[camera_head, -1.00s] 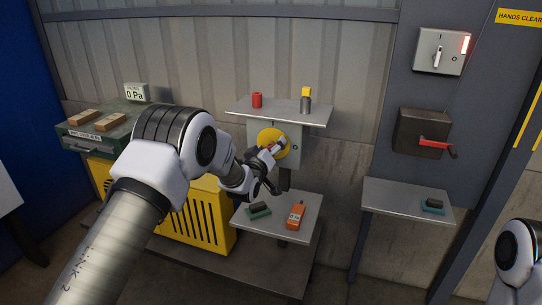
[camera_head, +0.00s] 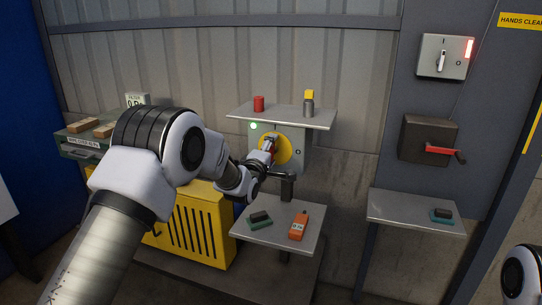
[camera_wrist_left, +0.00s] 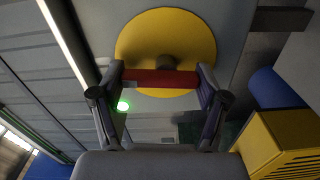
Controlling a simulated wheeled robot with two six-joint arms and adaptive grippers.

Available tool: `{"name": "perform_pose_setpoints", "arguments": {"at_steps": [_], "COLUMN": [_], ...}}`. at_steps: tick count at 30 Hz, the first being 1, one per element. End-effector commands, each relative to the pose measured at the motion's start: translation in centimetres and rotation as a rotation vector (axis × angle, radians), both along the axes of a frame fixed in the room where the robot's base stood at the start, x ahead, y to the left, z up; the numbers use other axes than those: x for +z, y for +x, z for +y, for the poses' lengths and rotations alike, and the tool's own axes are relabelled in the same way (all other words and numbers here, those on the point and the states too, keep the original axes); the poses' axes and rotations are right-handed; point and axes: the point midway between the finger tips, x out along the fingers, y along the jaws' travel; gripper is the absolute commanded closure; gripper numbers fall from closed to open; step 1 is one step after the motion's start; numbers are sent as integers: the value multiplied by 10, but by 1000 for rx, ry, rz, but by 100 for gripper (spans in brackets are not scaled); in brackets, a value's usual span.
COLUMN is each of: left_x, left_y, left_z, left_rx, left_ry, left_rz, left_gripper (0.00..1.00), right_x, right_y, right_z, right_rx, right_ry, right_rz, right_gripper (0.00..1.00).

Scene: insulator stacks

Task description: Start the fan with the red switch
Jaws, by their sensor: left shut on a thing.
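The red switch handle (camera_wrist_left: 160,80) sits on a round yellow plate (camera_head: 282,147) on the front of a grey switch box (camera_head: 300,154). My left gripper (camera_head: 268,151) is shut on the handle. In the left wrist view its two fingers (camera_wrist_left: 160,84) stand at either end of the red bar. A green lamp (camera_head: 254,126) glows on the box and also shows in the wrist view (camera_wrist_left: 123,106). My right gripper is out of view; only part of that arm shows at lower right.
A shelf above the box holds a red cylinder (camera_head: 259,104) and a grey cylinder with a yellow top (camera_head: 308,104). A lower shelf (camera_head: 264,236) holds an orange meter (camera_head: 298,226). A yellow slatted housing (camera_head: 200,228) stands left. A red-handled box (camera_head: 428,140) is at right.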

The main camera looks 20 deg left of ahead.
Motion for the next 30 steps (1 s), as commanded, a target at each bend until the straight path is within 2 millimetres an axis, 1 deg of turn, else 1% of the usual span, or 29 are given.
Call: {"name": "perform_pose_setpoints", "arguments": {"at_steps": [3,9,23,24,25,26,30], "left_x": [1,1,2,2,2,2,1], "left_y": [0,0,0,0,0,0,0], "left_z": [0,1,1,1,1,1,1], "left_rx": [0,0,1,1,1,1,0], "left_ry": [-54,-106,-120,-120,-120,-120,-119], "left_rz": [-2,0,0,0,0,0,1], "left_gripper": [60,60,60,15,4,0,0], "right_x": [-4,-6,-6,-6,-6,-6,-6], "right_y": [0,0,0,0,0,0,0], "right_z": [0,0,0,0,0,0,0], "right_rx": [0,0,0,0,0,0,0], "right_ry": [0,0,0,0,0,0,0], "right_rz": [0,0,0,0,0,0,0], "right_gripper": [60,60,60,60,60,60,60]}}
